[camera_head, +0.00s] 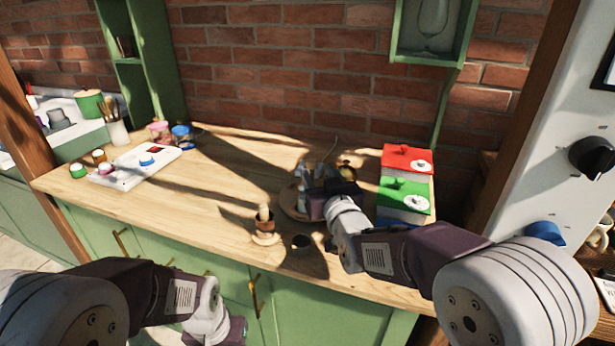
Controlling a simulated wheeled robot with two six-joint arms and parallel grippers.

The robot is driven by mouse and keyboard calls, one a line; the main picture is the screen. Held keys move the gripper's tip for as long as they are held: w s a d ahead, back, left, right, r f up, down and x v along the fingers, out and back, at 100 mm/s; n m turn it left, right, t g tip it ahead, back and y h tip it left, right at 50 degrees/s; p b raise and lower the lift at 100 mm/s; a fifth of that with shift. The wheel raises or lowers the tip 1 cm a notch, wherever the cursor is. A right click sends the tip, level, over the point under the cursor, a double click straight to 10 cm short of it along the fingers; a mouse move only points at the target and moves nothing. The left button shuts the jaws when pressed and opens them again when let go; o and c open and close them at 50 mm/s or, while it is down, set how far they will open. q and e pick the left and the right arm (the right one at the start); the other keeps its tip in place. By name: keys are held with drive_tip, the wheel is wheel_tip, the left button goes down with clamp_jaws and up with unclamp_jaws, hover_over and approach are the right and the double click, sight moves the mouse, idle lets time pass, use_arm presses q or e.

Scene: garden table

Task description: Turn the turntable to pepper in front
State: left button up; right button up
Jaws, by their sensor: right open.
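The turntable (287,203) is a round wooden disc on the counter, right of centre, with only its left rim clearly visible. My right gripper (318,178) is over it, open, its fingers among the small containers that stand there. A yellowish rounded item (347,171) shows just right of the fingers. My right gripper and wrist hide most of the disc, and I cannot tell which item is the pepper or whether a finger touches anything. My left gripper (240,332) is low in front of the cabinet doors, away from the turntable; its jaw opening is unclear.
Red (408,158) and green (404,196) boxes stand at right. A white panel with coloured knobs (137,165) lies left. The counter's left middle is clear.

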sight(310, 159)
drive_tip(key=shift+s+r, duration=0.1)
drive_tip(key=shift+s, duration=0.05)
drive_tip(key=x, duration=0.9)
drive_tip(key=shift+w, duration=0.25)
clamp_jaws()
idle(0.9)
